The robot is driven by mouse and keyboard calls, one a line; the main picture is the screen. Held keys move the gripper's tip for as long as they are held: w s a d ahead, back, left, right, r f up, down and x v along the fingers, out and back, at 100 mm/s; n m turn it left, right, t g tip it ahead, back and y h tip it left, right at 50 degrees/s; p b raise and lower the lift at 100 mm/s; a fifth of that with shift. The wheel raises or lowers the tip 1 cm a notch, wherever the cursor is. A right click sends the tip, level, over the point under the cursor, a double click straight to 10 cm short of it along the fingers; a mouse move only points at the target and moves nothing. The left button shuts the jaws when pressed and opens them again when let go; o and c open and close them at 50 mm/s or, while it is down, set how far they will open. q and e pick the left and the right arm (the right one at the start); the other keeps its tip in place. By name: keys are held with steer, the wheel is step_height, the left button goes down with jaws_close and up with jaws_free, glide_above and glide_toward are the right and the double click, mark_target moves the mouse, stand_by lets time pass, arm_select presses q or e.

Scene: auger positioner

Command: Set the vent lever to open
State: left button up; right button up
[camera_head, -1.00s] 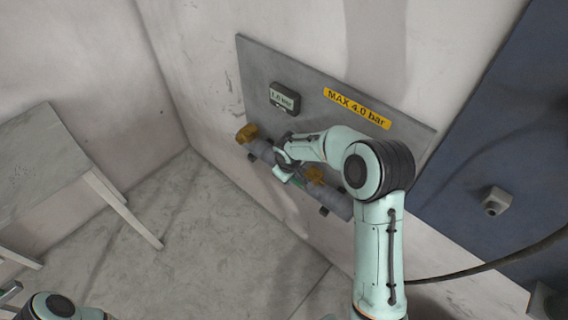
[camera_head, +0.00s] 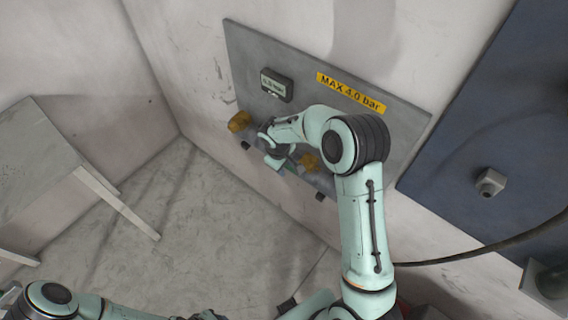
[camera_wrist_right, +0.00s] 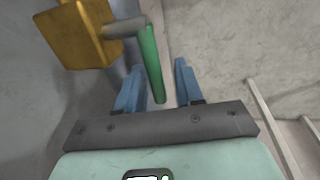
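A green lever handle (camera_wrist_right: 152,62) on a short grey stem (camera_wrist_right: 125,27) hangs beside a yellow block (camera_wrist_right: 77,35) in the right wrist view. My right gripper (camera_wrist_right: 160,88) has its two blue fingers apart. The handle's lower end lies between them in the picture, nearer the left finger; I cannot tell whether it touches. In the head view, my right gripper (camera_head: 277,160) is at the pipework on the grey wall panel (camera_head: 395,140), between two yellow fittings, one left (camera_head: 239,121) and one right (camera_head: 307,161). It hides much of the pipe. My left gripper is not clearly visible.
A small display (camera_head: 277,85) and a yellow "MAX 4.0 bar" label (camera_head: 351,93) are on the panel. A blue panel (camera_head: 500,130) with a cable is at the right. A pale table (camera_head: 35,160) stands left. Floor between is clear.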

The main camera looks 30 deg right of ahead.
steer(key=shift+r, duration=0.15)
steer(key=shift+w+r, duration=0.1)
steer(key=shift+r, duration=0.15)
step_height(320, 180, up, 12)
steer(key=a, duration=0.2)
steer(key=shift+s+a+r, duration=0.2)
steer(key=shift+s+r, duration=0.05)
steer(key=shift+s, duration=0.15)
steer(key=shift+f, duration=0.1)
steer(key=s+a+f+m+g+y, duration=0.15)
steer(key=s+a+f, duration=0.25)
steer(key=f, duration=0.6)
steer(key=s+a+f+y, duration=0.2)
steer(key=s+a+f, duration=0.15)
steer(key=f, duration=0.65)
steer(key=s+a+f+m+y, duration=0.1)
steer(key=s+a+f+m, duration=0.2)
steer(key=s+f, duration=0.3)
steer(key=s+a+f+m+y, duration=0.1)
steer(key=s+a+f+m, duration=0.2)
steer(key=s, duration=1)
steer(key=x, duration=0.3)
steer(key=shift+f, duration=0.35)
